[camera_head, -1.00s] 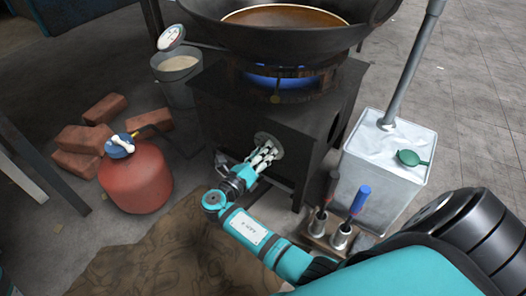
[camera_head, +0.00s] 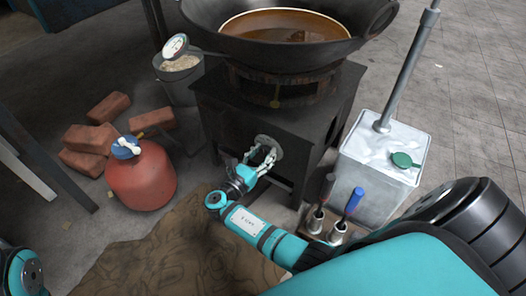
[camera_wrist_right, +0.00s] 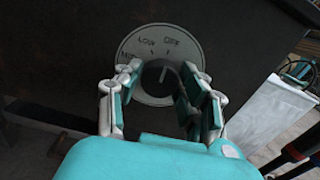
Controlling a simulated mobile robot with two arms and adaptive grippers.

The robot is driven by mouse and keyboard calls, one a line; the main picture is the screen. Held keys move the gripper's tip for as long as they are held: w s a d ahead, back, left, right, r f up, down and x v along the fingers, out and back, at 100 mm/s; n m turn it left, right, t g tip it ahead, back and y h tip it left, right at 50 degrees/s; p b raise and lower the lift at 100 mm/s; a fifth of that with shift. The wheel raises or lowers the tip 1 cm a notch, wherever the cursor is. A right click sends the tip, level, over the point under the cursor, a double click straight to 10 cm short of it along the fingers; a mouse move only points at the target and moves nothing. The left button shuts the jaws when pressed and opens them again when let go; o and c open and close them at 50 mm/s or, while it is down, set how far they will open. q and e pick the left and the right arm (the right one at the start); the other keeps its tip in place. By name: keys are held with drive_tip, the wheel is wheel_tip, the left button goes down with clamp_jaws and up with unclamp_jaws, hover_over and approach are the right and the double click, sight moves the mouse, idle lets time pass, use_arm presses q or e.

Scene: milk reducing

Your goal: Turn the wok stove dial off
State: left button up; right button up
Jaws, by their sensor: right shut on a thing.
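The wok stove (camera_head: 230,110) stands in the middle of the head view, with a large black wok (camera_head: 225,42) of brown liquid on top. No flame shows in the burner (camera_head: 275,92). The round grey dial plate (camera_head: 279,150) is on the stove's front. In the right wrist view, the dial plate (camera_wrist_right: 132,60) has "LOW" and what looks like "OFF" on its upper part. My right gripper (camera_head: 263,160) is at the dial, its fingers (camera_wrist_right: 164,84) shut on the knob, which they partly hide. My left gripper is out of view.
A red gas bottle (camera_head: 140,178) and several bricks (camera_head: 108,107) lie left of the stove. A metal bucket (camera_head: 182,82) stands behind them. A white canister (camera_head: 375,165) and a small holder with tools (camera_head: 340,232) stand to the right. A brown cloth covers the floor in front.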

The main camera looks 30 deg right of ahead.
drive_tip(key=shift+m, duration=0.5)
drive_tip(key=o, duration=1.2)
drive_tip(key=v, duration=0.7)
drive_tip(key=shift+a, duration=0.25)
